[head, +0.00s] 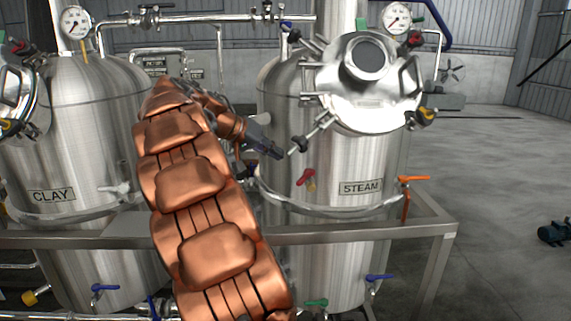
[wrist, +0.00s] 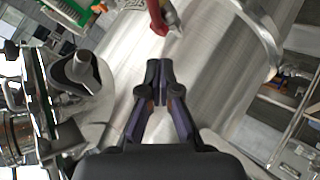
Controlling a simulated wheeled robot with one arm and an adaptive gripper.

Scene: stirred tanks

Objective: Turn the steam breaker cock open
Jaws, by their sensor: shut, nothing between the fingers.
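The steel tank labelled STEAM (head: 345,240) stands right of centre in the head view. A small cock with a red handle (head: 307,178) sits on its front, left of the label; the handle slants. In the wrist view a red handle (wrist: 157,16) shows at the top edge, partly cut off, with a metal fitting beside it. No label shows which cock is the breaker cock. My gripper (head: 278,154) is shut and empty, up and left of the red handle in the head view. Its closed fingertips (wrist: 160,72) point toward the red handle, with a gap between.
An orange-handled valve (head: 413,179) is at the STEAM tank's right side. Blue (head: 380,278) and green (head: 315,303) handles sit low. The round hatch (head: 370,85) with clamp knobs projects above my gripper. A steel frame rail (head: 350,232) crosses in front. The CLAY tank (head: 70,150) is left.

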